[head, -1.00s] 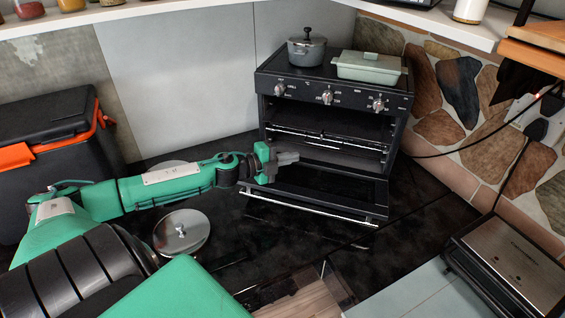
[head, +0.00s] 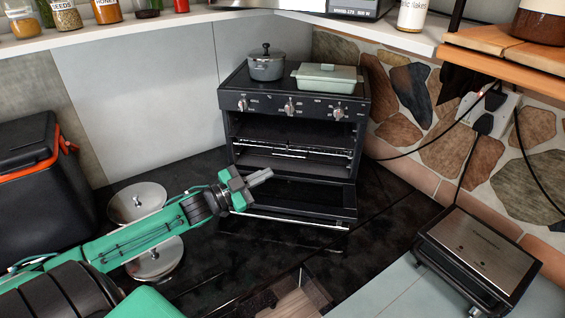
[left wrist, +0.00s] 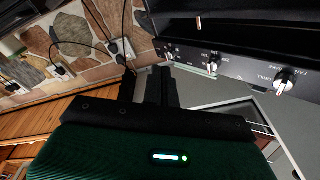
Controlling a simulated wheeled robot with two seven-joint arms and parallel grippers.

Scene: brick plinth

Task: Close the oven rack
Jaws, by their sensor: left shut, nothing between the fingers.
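The black oven (head: 292,110) stands on the dark counter in the head view, its door (head: 295,200) folded down open at the front. The wire rack (head: 290,150) shows inside the cavity, and I cannot tell whether it is pulled out. My left gripper (head: 260,177) is shut and empty, in front of the oven's left side above the open door. In the left wrist view its dark fingers (left wrist: 161,88) point toward the oven's knob panel (left wrist: 235,68), seen tilted. My right gripper is not in view.
A grey pot (head: 267,66) and a pale green lidded dish (head: 327,77) sit on the oven. A metal-topped grill (head: 480,250) stands at right, a dark cooler (head: 40,180) at left. Round metal lids (head: 137,202) lie near my left arm. Cables run along the stone wall.

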